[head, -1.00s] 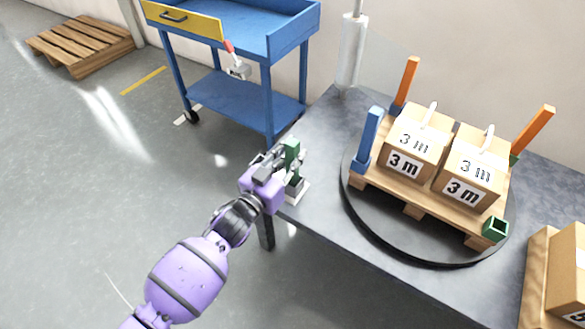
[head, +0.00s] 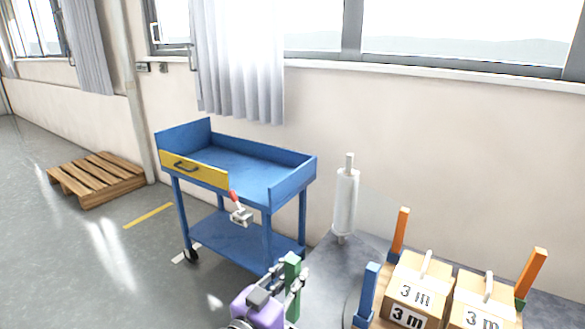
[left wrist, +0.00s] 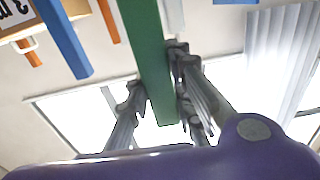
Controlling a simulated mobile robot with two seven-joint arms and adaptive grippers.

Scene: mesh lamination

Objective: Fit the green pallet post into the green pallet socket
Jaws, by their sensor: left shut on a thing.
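My left gripper (head: 285,289) is shut on the green pallet post (head: 292,272). The post is upright in the head view, near the bottom edge and in front of the blue trolley. In the left wrist view the green post (left wrist: 147,40) runs between the two fingers of my left gripper (left wrist: 158,95). The pallet's front part and the green pallet socket are below the head view's edge. A blue post (head: 366,291) and two orange posts (head: 399,235) stand around the boxes. My right gripper is not in view.
Two cardboard boxes (head: 411,285) with handles sit on the pallet at lower right. A white roll (head: 345,203) stands at the table's (head: 336,257) back. A blue trolley (head: 250,176) with a yellow drawer is behind my left gripper. A wooden pallet (head: 95,181) lies on the floor.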

